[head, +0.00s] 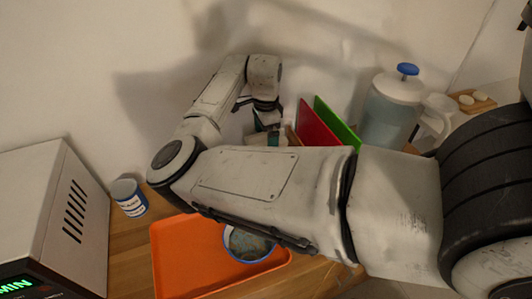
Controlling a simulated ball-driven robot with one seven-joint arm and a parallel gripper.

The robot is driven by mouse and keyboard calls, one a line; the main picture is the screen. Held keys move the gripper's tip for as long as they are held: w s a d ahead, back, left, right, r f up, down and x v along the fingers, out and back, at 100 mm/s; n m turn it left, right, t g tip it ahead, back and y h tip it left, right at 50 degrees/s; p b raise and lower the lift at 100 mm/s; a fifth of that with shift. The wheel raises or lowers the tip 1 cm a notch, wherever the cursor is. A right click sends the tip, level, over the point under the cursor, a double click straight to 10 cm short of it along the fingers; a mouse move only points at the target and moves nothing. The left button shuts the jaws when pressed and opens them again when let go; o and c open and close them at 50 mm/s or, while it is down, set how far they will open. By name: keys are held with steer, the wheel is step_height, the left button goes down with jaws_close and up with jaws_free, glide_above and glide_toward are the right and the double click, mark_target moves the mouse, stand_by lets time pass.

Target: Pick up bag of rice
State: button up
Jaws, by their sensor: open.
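I cannot make out a bag of rice for certain. My arm crosses the middle of the view and hides much of the counter. My gripper (267,122) points down near the back wall, left of the cutting boards. It is open; its fingertips are small and partly hidden behind my arm. A small pale and dark-green item (266,139) shows just below it, mostly covered by my forearm. I cannot tell what this item is or whether the fingers touch it.
A red board (316,128) and a green board (337,124) stand right of my gripper, beside a blue-knobbed pitcher (389,108). An orange tray (180,262), a blue-rimmed bowl (250,246), a blue-and-white can (129,198) and a boxy appliance (55,215) occupy the front left.

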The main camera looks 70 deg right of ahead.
steer(key=shift+d+f+p, duration=0.2)
steer(key=shift+f+p, duration=0.2)
steer(key=shift+f, duration=1.6)
steer(key=shift+c, duration=0.2)
steer(key=c, duration=1.7)
steer(key=shift+r, duration=0.1)
